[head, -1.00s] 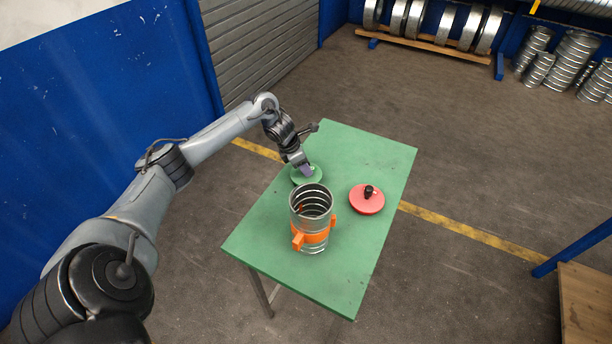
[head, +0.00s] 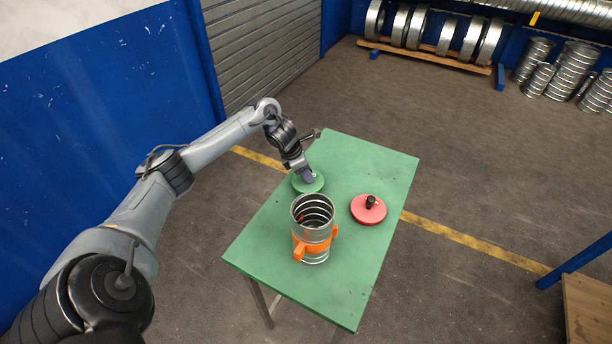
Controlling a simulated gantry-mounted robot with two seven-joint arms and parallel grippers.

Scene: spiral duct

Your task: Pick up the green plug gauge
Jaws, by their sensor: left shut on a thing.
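The green plug gauge (head: 313,187) is a flat green disc near the far left edge of the green table, behind the spiral duct. My left gripper (head: 308,177) reaches down over it from the left and is shut on it at the middle, hiding its handle. I cannot tell whether the disc rests on the table or is slightly raised. My right gripper is not in view.
A spiral duct piece (head: 313,214) stands upright in an orange clamp (head: 302,250) close in front of the green gauge. A red plug gauge (head: 366,210) with a black knob lies to the right. The green table (head: 385,165) is otherwise clear.

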